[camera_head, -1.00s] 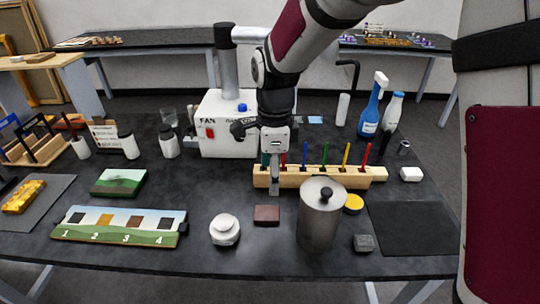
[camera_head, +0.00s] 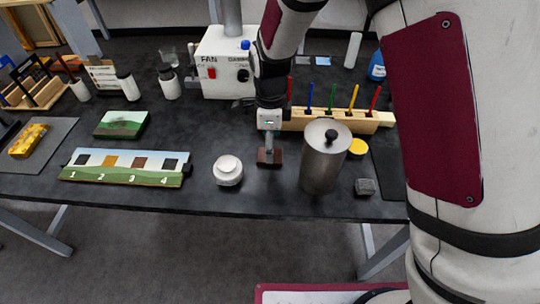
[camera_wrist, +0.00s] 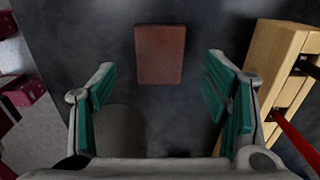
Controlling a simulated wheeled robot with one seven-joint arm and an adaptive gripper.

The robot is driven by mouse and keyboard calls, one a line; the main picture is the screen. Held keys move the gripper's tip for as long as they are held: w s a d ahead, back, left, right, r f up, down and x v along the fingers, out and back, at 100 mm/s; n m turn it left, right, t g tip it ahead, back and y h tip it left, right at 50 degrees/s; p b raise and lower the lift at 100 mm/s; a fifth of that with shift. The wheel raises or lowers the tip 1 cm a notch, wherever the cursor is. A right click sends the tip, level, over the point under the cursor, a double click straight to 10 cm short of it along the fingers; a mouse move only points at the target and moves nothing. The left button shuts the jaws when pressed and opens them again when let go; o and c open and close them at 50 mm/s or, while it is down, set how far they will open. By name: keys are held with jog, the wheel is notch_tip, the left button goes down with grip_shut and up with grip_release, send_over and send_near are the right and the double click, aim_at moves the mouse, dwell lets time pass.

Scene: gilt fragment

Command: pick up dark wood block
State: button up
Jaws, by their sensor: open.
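The dark wood block (camera_wrist: 160,55) is a small reddish-brown rectangle lying flat on the black table. In the wrist view it lies ahead of my gripper (camera_wrist: 160,98), lined up between its two green-padded fingers. The fingers are spread apart with nothing between them. In the head view my gripper (camera_head: 269,148) points down over the block (camera_head: 263,163) and hides part of it. I cannot tell the exact height left between the fingertips and the block.
A grey metal canister (camera_head: 322,170) stands close to the right of the block, and a white round jar (camera_head: 228,170) to its left. Behind is a wooden rack (camera_head: 300,124) with coloured sticks. A small grey cube (camera_head: 365,187) lies further right. The table's front edge is near.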

jog(key=shift+f, duration=1.85)
jog(key=c, duration=1.2)
jog(key=shift+r, duration=0.15)
